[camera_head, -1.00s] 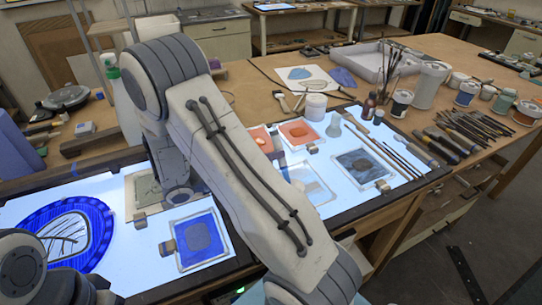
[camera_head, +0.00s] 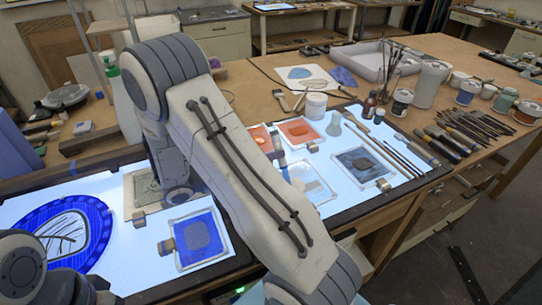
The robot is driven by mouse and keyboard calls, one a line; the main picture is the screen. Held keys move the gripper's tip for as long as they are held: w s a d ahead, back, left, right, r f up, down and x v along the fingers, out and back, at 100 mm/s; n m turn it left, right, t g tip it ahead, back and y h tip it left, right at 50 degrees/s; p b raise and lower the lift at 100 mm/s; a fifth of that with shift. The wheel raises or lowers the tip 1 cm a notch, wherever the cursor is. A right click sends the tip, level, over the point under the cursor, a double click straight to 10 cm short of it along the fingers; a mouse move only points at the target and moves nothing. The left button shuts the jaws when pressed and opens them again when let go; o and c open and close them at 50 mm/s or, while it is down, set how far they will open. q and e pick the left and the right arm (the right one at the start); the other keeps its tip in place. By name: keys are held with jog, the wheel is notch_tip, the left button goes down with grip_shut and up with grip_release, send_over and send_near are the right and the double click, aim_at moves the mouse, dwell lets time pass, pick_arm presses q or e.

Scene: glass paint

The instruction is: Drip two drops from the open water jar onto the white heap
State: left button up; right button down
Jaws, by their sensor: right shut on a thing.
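The pale heap (camera_head: 303,174) lies on a square glass tile (camera_head: 322,196) on the lit panel, partly behind my right forearm. My right gripper (camera_head: 277,141) shows only as a small piece past the forearm's edge, between an orange tile and the pale heap's tile. It is shut on a thin tool (camera_head: 283,164), whose lower end is just above the heap's tile; whether it touches cannot be told. A white pot (camera_head: 316,106) and a clear glass vessel (camera_head: 335,126) stand behind; I cannot tell which is the water jar. My left gripper is out of view.
Orange (camera_head: 298,132), dark grey (camera_head: 362,164) and blue (camera_head: 200,240) tiles lie on the light panel (camera_head: 330,207). Brushes (camera_head: 402,160), small bottles (camera_head: 369,105) and a tall white container (camera_head: 430,85) crowd the right. A blue oval piece (camera_head: 95,215) lies at left.

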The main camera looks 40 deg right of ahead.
aim_at(271, 136)
jog(key=shift+f+b, duration=0.1)
jog(key=shift+b, duration=0.2)
dwell(0.4)
jog(key=shift+r+p, duration=0.65)
jog(key=shift+r, duration=0.5)
jog(key=shift+r+p, duration=1)
jog(key=shift+r, duration=1)
